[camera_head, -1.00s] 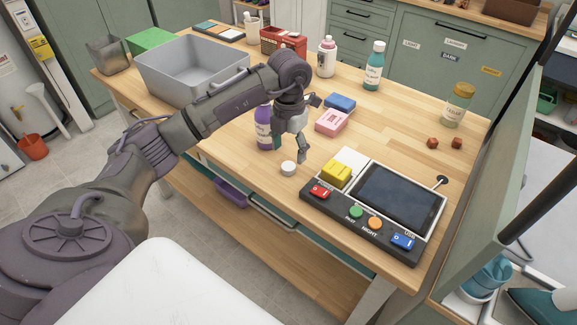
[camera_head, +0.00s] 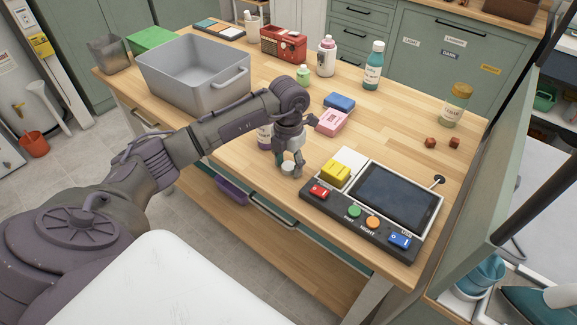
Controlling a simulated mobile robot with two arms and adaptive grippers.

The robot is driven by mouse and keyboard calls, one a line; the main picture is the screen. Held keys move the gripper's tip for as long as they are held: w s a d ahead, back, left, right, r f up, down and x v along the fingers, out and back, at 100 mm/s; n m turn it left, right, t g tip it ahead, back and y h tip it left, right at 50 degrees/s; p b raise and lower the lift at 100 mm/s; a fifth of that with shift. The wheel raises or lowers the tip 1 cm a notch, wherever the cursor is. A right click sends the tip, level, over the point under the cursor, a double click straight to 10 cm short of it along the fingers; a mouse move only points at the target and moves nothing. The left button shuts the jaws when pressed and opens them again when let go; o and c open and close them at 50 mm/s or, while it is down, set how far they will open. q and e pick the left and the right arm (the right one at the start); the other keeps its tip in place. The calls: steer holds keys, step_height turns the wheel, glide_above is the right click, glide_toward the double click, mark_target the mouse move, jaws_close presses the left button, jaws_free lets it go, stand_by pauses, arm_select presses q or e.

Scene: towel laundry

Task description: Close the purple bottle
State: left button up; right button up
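The purple bottle (camera_head: 263,137) stands on the wooden table, mostly hidden behind my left gripper; only part of its purple body and pale label shows. A small round white cap (camera_head: 288,168) lies on the table in front of it. My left gripper (camera_head: 289,171) points down at the cap, with its fingers apart on either side of it. The cap still rests at table level, and I cannot see clear contact with the fingers. The bottle's top is hidden. My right gripper is not in view.
A control panel (camera_head: 318,207) with a tablet lies right of the gripper. Pink (camera_head: 332,122) and blue (camera_head: 339,102) blocks lie behind it. A grey bin (camera_head: 165,85) stands at the left. A teal bottle (camera_head: 373,68) and a yellow-capped jar (camera_head: 455,105) stand farther back.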

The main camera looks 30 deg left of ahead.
mark_target(289, 165)
arm_select(q)
steer(key=c, duration=0.4)
steer(key=shift+o, duration=0.2)
steer(key=shift+r, duration=0.1)
steer(key=shift+r, duration=0.5)
step_height(289, 165, up, 3)
steer(key=shift+w+f+b, duration=0.1)
steer(key=shift+f+b, duration=0.05)
steer(key=shift+b, duration=0.65)
steer(key=w+d+r+b, duration=0.3)
steer(key=w+d+r, duration=0.4)
steer(key=w, duration=0.1)
steer(key=shift+w+d, duration=0.35)
